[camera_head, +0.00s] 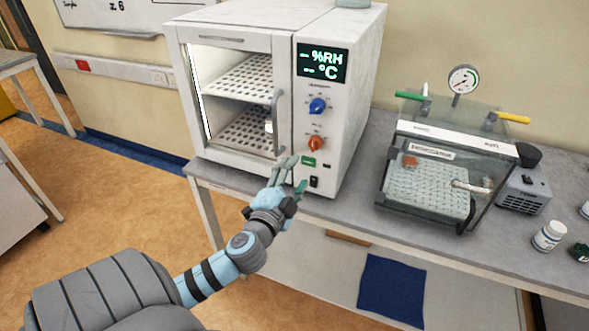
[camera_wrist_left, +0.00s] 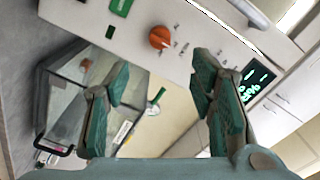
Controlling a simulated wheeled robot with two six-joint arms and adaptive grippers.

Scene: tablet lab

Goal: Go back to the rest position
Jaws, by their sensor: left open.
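My left gripper (camera_head: 290,176) is open and empty in the head view, just in front of the lower right part of the white climate chamber (camera_head: 337,140). In the left wrist view its two green fingers (camera_wrist_left: 160,105) stand apart with nothing between them. Beyond them that view shows the chamber's control panel (camera_wrist_left: 180,45) with an orange knob (camera_wrist_left: 160,37) and a green switch (camera_wrist_left: 121,6). I cannot tell if the fingers touch the panel. The chamber's glass door looks shut, and its display (camera_head: 322,63) shows dashes. My right gripper is not in view.
A clear vacuum box (camera_head: 440,165) with a gauge (camera_head: 463,79) stands on the grey bench (camera_head: 345,215), right of the chamber. A pump (camera_head: 524,190) and a white bottle (camera_head: 549,236) are farther right. The floor (camera_head: 110,200) left of the bench is clear.

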